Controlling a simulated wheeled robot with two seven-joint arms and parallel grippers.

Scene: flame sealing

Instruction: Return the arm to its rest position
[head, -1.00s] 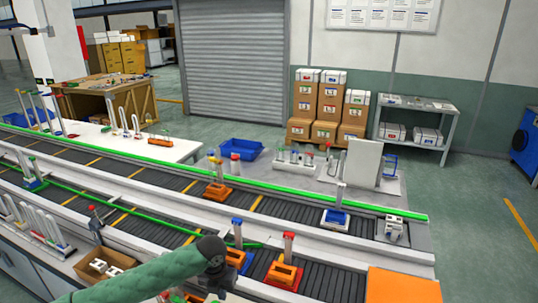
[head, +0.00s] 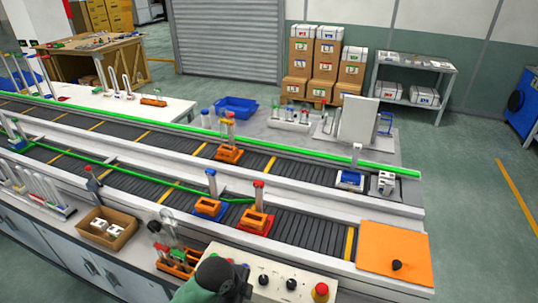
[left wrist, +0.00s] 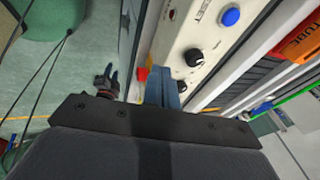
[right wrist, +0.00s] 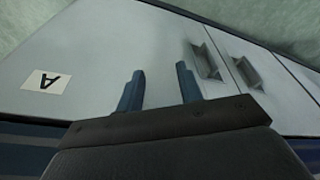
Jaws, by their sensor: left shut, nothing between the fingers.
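My left arm (head: 205,285) shows at the bottom of the head view as a green link with a dark joint, beside the control panel (head: 270,272). My left gripper (left wrist: 161,72) shows in the left wrist view with its blue fingers together and nothing between them. They point toward the panel's edge, near its black knobs (left wrist: 193,57); I cannot tell the gap. My right gripper (right wrist: 160,68) is open and empty in the right wrist view, its fingers apart in front of grey cabinet doors (right wrist: 150,40). The right arm is not in the head view.
The panel carries a red button (head: 320,291). A rack with orange parts (head: 178,262) and a cardboard box (head: 106,228) stand left of it on the bench. Conveyors (head: 300,220) with tube holders run behind. An orange plate (head: 395,255) lies at the right end.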

